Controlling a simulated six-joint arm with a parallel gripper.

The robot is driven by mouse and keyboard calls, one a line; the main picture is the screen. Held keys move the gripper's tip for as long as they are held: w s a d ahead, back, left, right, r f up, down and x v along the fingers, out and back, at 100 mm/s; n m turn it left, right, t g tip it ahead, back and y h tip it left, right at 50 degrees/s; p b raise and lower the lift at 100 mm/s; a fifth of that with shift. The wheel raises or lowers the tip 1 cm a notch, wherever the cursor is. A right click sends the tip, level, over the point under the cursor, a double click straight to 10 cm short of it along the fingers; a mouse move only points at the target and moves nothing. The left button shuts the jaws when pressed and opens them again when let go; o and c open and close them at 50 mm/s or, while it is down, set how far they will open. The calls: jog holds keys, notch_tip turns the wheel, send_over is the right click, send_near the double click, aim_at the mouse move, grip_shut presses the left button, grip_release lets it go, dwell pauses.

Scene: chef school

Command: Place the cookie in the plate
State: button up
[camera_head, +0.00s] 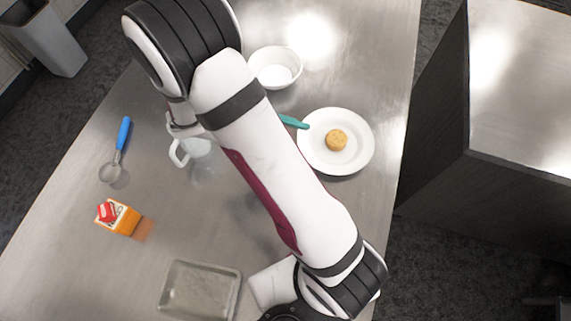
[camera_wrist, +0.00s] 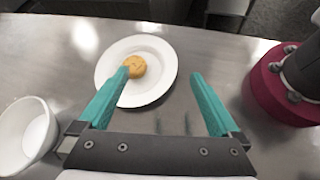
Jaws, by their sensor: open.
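In the wrist view the cookie (camera_wrist: 134,66) shows on the plate (camera_wrist: 160,82), partly behind the left fingertip. My gripper (camera_wrist: 160,74) has two teal fingers, spread apart with nothing between them. In the head view only one teal fingertip shows, near the plate's left rim; the arm hides the rest.
A white bowl (camera_head: 275,68) stands behind the plate. The table's right edge is close to the plate.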

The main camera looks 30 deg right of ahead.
jog(key=s+a+r+m+t+y, duration=0.3)
jog(key=s+a+r+m+y, duration=0.8)
jog(key=m, duration=0.5)
jog(key=shift+s+r+m+t+y, duration=0.15)
jog(key=shift+s+m+t+y, duration=0.2)
jog(key=shift+s+y, duration=0.45)
jog(key=shift+s, duration=0.1)
